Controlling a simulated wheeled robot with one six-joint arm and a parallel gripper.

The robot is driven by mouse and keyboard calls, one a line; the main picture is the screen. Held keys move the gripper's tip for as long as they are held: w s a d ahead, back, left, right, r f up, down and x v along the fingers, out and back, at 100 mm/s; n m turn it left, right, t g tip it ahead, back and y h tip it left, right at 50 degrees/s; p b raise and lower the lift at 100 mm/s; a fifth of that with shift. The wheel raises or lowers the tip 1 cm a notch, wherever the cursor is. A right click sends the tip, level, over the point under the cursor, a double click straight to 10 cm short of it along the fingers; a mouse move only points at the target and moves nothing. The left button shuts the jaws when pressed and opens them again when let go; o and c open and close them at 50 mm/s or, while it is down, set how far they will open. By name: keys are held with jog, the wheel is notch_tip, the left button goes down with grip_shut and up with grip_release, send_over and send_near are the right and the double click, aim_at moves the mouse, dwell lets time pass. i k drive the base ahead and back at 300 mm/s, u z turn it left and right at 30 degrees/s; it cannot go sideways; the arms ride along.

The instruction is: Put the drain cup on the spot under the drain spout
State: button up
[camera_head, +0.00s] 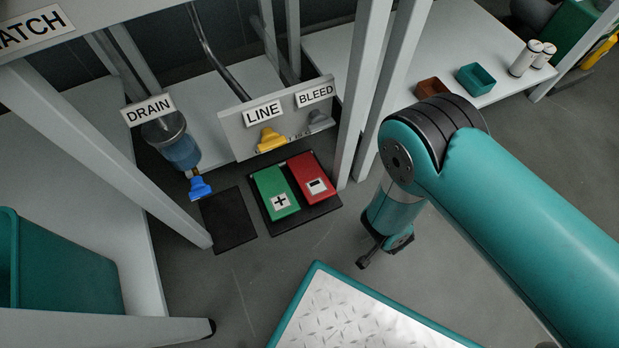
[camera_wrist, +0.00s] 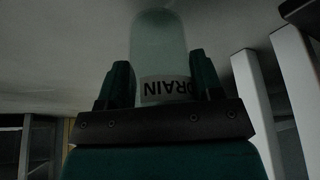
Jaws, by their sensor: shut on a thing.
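In the wrist view, my gripper (camera_wrist: 161,78) is shut on the drain cup (camera_wrist: 158,45), a pale translucent cylinder between the two dark green fingers. Its white DRAIN label appears upside down there. In the head view, the end of my arm hangs right of the pedals, and the cup and fingers cannot be made out. The drain bowl (camera_head: 178,150) holds blue liquid under the DRAIN sign (camera_head: 148,110). Its blue spout (camera_head: 200,187) points down near a bare black square mat (camera_head: 228,220) on the floor.
Green (camera_head: 275,193) and red (camera_head: 314,178) pedals lie right of the mat. Grey posts (camera_head: 367,90) stand between the benches. A teal-edged plate (camera_head: 365,318) lies in front. A teal bin (camera_head: 60,275) stands at left. Some floor between the mat and plate is clear.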

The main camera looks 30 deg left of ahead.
aim_at(227, 221)
jog(key=z, duration=1.7)
jog(key=i, duration=0.4)
jog(key=u, duration=3.65)
jog(key=i, duration=0.4)
jog(key=z, duration=0.1)
